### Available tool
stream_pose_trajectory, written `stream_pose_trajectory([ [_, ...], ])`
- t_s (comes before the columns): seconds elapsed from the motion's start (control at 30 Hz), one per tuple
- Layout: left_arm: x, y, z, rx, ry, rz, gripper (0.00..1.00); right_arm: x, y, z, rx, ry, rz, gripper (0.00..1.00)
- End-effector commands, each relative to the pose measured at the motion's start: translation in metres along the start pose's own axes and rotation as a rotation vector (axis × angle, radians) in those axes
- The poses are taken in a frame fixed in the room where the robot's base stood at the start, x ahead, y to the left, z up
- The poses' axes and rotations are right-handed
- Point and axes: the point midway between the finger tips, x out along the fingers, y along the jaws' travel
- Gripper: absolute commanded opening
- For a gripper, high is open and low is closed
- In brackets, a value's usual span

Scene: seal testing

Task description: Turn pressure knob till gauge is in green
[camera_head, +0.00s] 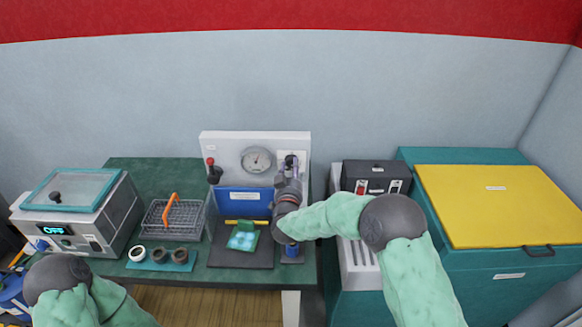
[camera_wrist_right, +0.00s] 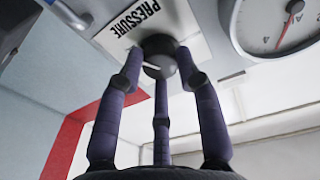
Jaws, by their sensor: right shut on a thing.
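The pressure knob (camera_wrist_right: 158,58) is black with a white mark and sits on the panel beside a "PRESSURE" label (camera_wrist_right: 137,18). My right gripper (camera_wrist_right: 160,75) has its three fingers closed around the knob; in the head view the right gripper (camera_head: 289,172) reaches up to the panel's right side and mostly hides the knob. The round gauge (camera_head: 257,160) is left of it on the white panel (camera_head: 235,142). My left gripper is not in view.
A red-topped lever (camera_head: 212,172) stands at the panel's left. A wire basket (camera_head: 175,218), several rings on a teal tray (camera_head: 180,267) and a box reading OFF (camera_head: 95,215) are on the green table. A yellow-lidded chest (camera_head: 500,205) stands right.

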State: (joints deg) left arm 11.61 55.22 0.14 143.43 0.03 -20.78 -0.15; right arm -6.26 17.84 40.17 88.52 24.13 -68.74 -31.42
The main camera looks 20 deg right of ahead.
Motion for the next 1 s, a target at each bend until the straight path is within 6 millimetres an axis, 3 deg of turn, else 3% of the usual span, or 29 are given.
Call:
stream_pose_trajectory([
  [1.0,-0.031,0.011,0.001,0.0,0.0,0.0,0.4,0.0,0.002,-0.001,-0.961,0.043,-0.06,0.03],
])
